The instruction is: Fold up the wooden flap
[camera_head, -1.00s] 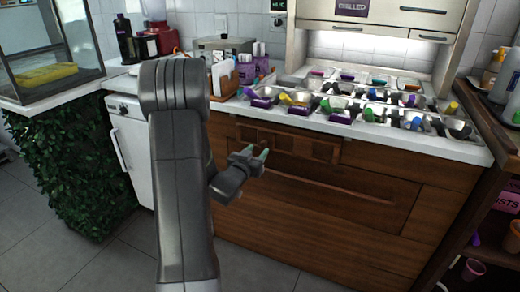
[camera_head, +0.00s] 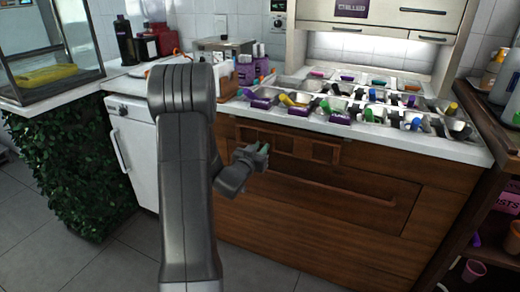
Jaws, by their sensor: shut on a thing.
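The wooden flap (camera_head: 302,147) is a brown slatted strip on the front of the wooden counter, just under the white worktop. It has several openings along its length. My gripper (camera_head: 264,149) is at the left part of the flap, with its greenish fingertips shut on it. The exact contact is small and partly hidden by the fingers.
The worktop (camera_head: 375,145) above holds a topping station with several trays and coloured-handled utensils. A shelf unit (camera_head: 487,240) stands at right. A white appliance (camera_head: 137,155) is at left, beside a leafy panel (camera_head: 60,165). Grey floor is open in front.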

